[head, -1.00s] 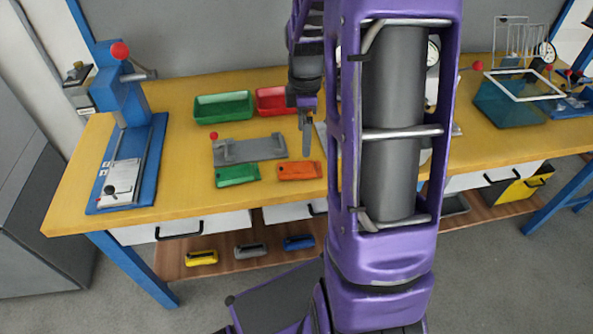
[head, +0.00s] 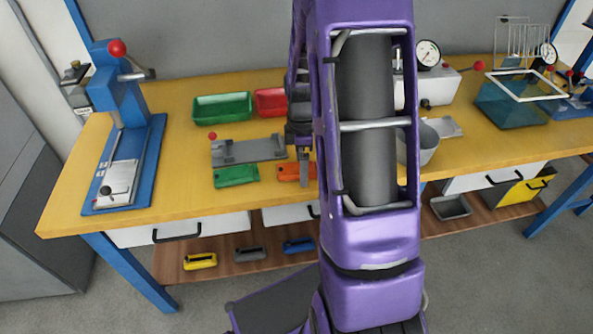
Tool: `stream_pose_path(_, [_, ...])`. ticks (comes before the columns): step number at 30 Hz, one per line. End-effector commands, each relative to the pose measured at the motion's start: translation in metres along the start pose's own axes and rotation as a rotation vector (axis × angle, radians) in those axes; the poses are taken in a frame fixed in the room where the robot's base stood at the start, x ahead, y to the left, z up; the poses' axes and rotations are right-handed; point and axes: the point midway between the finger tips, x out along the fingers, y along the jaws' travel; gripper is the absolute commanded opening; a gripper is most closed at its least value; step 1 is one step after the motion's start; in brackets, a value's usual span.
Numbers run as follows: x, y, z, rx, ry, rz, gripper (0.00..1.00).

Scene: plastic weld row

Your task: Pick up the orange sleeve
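The orange sleeve (head: 288,172) lies flat near the front edge of the yellow bench top, just right of a similar green piece (head: 236,176). My gripper (head: 304,172) points down at the right part of the orange sleeve and hides some of it. The fingers overlap the sleeve in the picture; I cannot tell whether they touch it, or whether they are open or shut, as they show almost edge-on.
A grey fixture (head: 249,150) with a red knob stands just behind the sleeve. Green (head: 222,107) and red (head: 270,101) bins are farther back. A blue press (head: 122,130) stands at left. Yellow, grey and blue pieces lie on the lower shelf (head: 222,262).

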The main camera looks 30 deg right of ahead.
Motion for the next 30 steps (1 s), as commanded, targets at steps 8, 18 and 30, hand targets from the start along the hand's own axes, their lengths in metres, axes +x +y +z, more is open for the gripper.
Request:
stream_pose_path(8, [0.000,0.000,0.000,0.000,0.000,0.000,0.62])
stream_pose_path(18, [-0.001,0.000,0.000,0.001,0.000,0.000,0.18])
stream_pose_path(30, [-0.043,0.002,0.000,0.002,0.001,0.006,0.18])
